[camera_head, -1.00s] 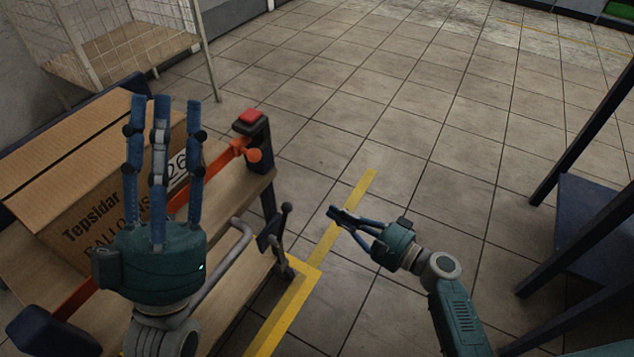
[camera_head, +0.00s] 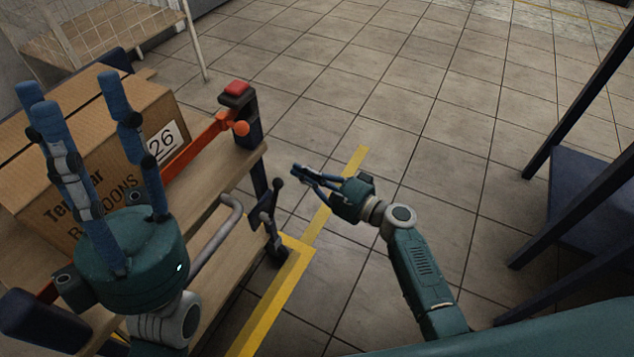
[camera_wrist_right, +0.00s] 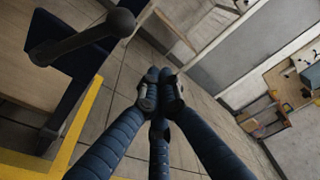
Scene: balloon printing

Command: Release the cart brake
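The cart (camera_head: 215,185) stands at the left, with wooden shelves and dark posts. A dark lever with a round knob (camera_head: 278,183) sits low on its near right post; which part is the brake is not marked. The lever's knob (camera_wrist_right: 120,22) shows large at the upper left in the right wrist view. My right gripper (camera_head: 300,173) is just right of the lever, apart from it. Its fingertips (camera_wrist_right: 160,76) meet, with nothing seen between them. My left gripper (camera_head: 70,98) is open and empty, fingers raised in front of the box on the cart.
A cardboard box (camera_head: 115,165) marked 26 sits on the cart. An orange bar with a knob (camera_head: 240,128) and a red-topped post (camera_head: 236,88) edge it. A blue table-like frame (camera_head: 580,190) stands right. Tiled floor between is clear.

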